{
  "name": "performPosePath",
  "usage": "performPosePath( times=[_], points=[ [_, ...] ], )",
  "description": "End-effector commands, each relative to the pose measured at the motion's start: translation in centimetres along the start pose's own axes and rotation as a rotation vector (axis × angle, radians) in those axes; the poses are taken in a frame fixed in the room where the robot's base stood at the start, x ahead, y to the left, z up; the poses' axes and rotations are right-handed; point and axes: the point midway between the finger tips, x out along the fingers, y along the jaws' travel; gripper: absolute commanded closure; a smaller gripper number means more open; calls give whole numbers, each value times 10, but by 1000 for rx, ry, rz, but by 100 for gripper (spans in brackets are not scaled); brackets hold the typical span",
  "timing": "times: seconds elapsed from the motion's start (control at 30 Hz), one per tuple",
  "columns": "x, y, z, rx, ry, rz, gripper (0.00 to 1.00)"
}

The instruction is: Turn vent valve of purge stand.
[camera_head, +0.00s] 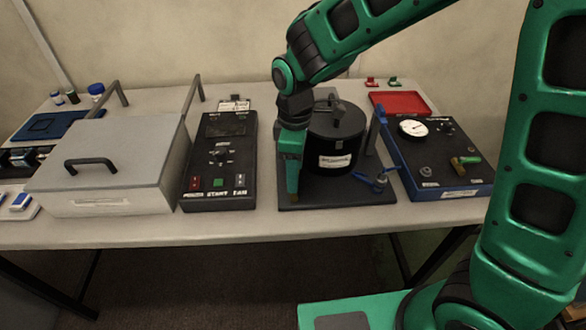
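A black cylinder (337,140) with a white label stands upright on a dark base plate (330,195). A small valve with a blue handle (371,181) sits at the plate's front right. To the right is a dark box with blue sides, a panel (432,172), carrying a round white gauge (413,128) and a brass valve with a green handle (468,160). I cannot read which valve is the vent valve. My gripper (293,196) points down over the plate's left part, in front of the cylinder's left side and apart from both valves. Its fingers show edge-on, so their opening is unclear.
A black control box (219,155) with buttons stands left of the plate. A grey lidded case (108,165) stands farther left. A red tray (403,103) lies behind the gauge panel. The table's front strip (240,229) is clear.

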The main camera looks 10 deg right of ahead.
Motion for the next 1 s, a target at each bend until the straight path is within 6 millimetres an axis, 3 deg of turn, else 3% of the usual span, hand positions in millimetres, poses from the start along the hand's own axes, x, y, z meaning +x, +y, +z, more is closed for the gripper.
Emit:
performPosePath(
  times=[1.0],
  points=[
    [-2, -5, 19, 969, 10, 7, 72]
  ],
)
